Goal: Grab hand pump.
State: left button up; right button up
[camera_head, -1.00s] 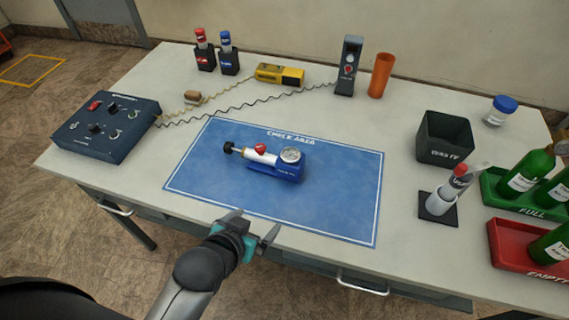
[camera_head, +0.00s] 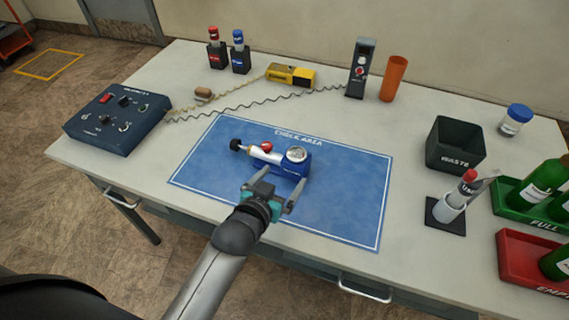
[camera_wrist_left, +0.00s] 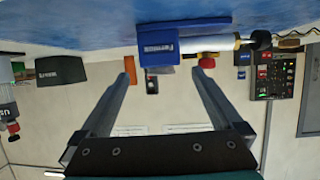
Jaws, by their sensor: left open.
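The hand pump (camera_head: 283,158) lies on the blue check-area mat (camera_head: 340,215). It has a blue base, a white barrel, a round gauge, a red knob and a black handle end pointing left. My left gripper (camera_head: 279,180) is open and empty, just in front of the pump, with its fingers pointing towards the blue base. In the left wrist view the picture is upside down, and the pump (camera_wrist_left: 185,47) shows beyond and between the two open fingers (camera_wrist_left: 165,82). Whether a finger touches the pump cannot be told. My right gripper is not in view.
A control box (camera_head: 118,118) stands at the left. A yellow device (camera_head: 291,75), a grey handset (camera_head: 359,68) and an orange cup (camera_head: 394,78) stand behind the mat. A waste bin (camera_head: 455,143), a grease tube (camera_head: 457,196) and green and red trays with bottles are right.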

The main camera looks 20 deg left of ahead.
aim_at(292, 162)
pick_arm(q)
jog(key=shift+x, duration=0.9)
jog(key=shift+r+b+x, duration=0.2)
jog(key=shift+b+x, duration=0.2)
jog(key=shift+x, duration=0.95)
jog(key=shift+r+b+x, duration=0.2)
jog(key=shift+b+x, duration=0.2)
jog(key=shift+x, duration=0.9)
jog(key=shift+w, duration=0.15)
grip_shut()
jog(key=shift+r, duration=0.15)
